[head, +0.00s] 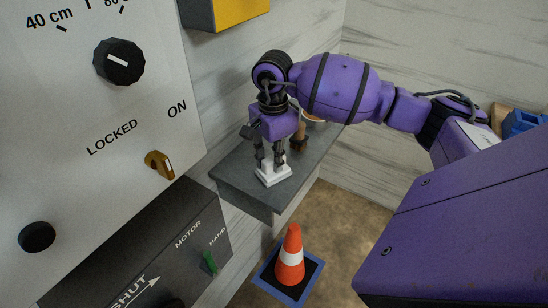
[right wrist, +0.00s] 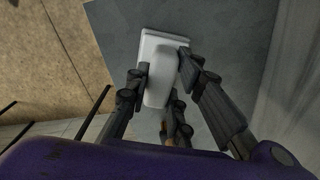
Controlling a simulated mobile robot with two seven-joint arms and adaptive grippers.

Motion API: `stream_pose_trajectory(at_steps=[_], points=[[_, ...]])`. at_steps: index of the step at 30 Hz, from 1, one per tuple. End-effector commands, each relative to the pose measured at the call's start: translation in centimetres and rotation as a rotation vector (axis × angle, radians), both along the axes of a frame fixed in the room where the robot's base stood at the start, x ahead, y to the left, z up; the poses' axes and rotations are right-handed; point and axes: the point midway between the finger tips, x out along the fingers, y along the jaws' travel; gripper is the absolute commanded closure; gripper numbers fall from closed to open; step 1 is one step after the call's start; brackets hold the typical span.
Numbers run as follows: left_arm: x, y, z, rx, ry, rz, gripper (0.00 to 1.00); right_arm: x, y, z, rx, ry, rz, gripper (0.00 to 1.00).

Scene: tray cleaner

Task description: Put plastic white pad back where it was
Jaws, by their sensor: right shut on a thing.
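The white plastic pad (head: 272,175) is at the front part of a grey shelf (head: 236,181) in the head view. It has a flat base with a raised grip on top. My right gripper (head: 270,163) points down and is shut on that raised part. In the right wrist view the pad (right wrist: 162,48) lies between the two fingers (right wrist: 163,80), over the grey surface. The base appears to rest on the shelf, but I cannot tell whether there is a small gap. My left gripper is not in view.
A brown-handled object (head: 300,135) stands behind my right gripper on the shelf. A control panel (head: 70,120) with knobs fills the left. A yellow box (head: 238,10) is above the shelf. An orange cone (head: 290,262) stands on the floor below. Bare shelf lies left of the pad.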

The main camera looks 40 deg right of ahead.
Motion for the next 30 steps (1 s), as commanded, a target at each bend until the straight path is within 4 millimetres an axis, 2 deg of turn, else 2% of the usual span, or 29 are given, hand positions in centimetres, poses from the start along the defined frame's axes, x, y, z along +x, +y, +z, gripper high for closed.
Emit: stream_pose_trajectory(at_steps=[2,3,7,16,20,30], points=[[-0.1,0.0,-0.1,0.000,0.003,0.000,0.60,0.0,0.0,0.0,0.000,0.001,0.000,0.99],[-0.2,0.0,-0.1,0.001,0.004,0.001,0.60,0.0,0.0,0.0,0.000,0.002,0.000,0.76],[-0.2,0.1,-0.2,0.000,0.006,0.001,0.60,0.0,0.0,0.0,0.000,0.001,0.000,0.60],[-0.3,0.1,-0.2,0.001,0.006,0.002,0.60,0.0,0.0,0.1,0.000,0.001,0.000,0.60],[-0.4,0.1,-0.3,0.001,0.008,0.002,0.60,0.1,0.0,1.1,-0.001,-0.002,0.000,0.60],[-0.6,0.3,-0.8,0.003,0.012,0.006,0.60,0.1,0.0,7.9,-0.001,-0.002,0.000,0.60]])
